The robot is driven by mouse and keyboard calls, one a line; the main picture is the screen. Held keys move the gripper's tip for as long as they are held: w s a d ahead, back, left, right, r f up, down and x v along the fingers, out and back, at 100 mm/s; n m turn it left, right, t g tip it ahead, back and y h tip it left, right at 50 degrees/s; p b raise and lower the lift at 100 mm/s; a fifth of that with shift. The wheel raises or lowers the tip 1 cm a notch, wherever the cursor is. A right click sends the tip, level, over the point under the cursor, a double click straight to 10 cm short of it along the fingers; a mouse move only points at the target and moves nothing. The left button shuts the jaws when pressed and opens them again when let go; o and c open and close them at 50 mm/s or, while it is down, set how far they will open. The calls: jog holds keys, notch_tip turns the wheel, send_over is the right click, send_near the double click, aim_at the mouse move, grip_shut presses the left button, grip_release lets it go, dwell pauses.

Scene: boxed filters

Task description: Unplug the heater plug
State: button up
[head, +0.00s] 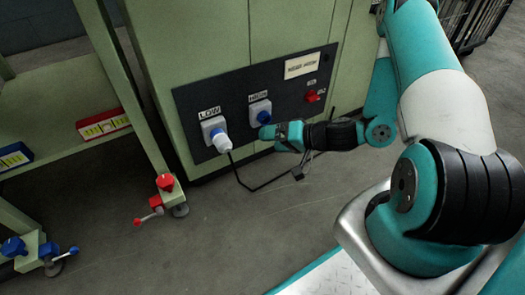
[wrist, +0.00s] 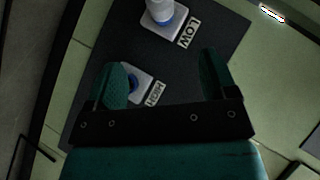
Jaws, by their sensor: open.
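The white heater plug (head: 222,142) sits in the socket marked LOW (head: 208,125) on a dark panel. A black cable runs from it down to the floor. The plug also shows at the top of the wrist view (wrist: 160,10). The socket marked HIGH (head: 260,107) has a blue face and no plug in it. My gripper (head: 268,132) is just below and in front of the HIGH socket, right of the plug and apart from it. In the wrist view my gripper (wrist: 166,78) is open and empty; its left finger hides part of the HIGH socket (wrist: 144,78).
The dark panel (head: 190,97) is on a green cabinet (head: 200,40); it carries a red switch (head: 312,96) and a label plate (head: 304,65). A green shelf frame (head: 125,80) stands to the left, with a red-handled clamp (head: 165,185). The floor (head: 240,225) before the panel is mostly clear.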

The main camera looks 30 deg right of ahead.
aim_at(230, 144)
jog(key=b+x, duration=0.6)
jog(key=x, duration=1)
jog(key=shift+a+f, duration=0.1)
jog(key=shift+a, duration=0.05)
jog(key=shift+w+a+f, duration=0.1)
jog(key=shift+w+a, duration=0.2)
jog(key=shift+w, duration=0.15)
jog(key=c, duration=1)
jog(key=shift+s+b, duration=1.4)
jog(key=shift+s, duration=1.35)
jog(key=shift+c, duration=0.2)
jog(key=shift+s, duration=0.1)
